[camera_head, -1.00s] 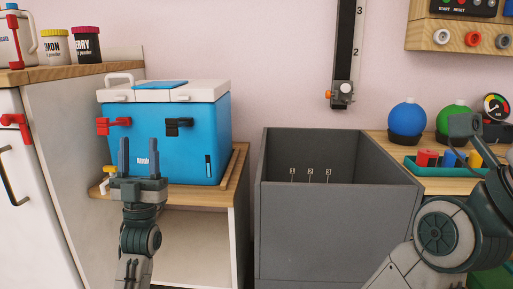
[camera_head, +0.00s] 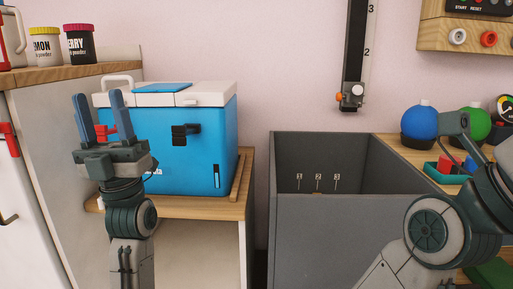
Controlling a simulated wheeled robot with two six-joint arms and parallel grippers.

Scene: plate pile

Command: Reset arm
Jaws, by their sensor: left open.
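My left gripper (camera_head: 99,97) stands upright in the left part of the head view, its two blue-grey fingers pointing up and spread apart. Nothing is between the fingers. It is in front of the left side of a blue cooler box (camera_head: 207,145) with a white lid and hides part of the box's front. I cannot tell how far the gripper is from the box. My right arm (camera_head: 430,230) comes in at the lower right, bent. Its gripper does not show.
The cooler stands on a wooden-topped cabinet (camera_head: 190,208). A grey open bin (camera_head: 325,240) with small numbered markers inside stands right of it. A blue ball (camera_head: 421,123), a green ball (camera_head: 477,121) and a teal tray (camera_head: 446,177) sit on the right counter, partly behind my right arm.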

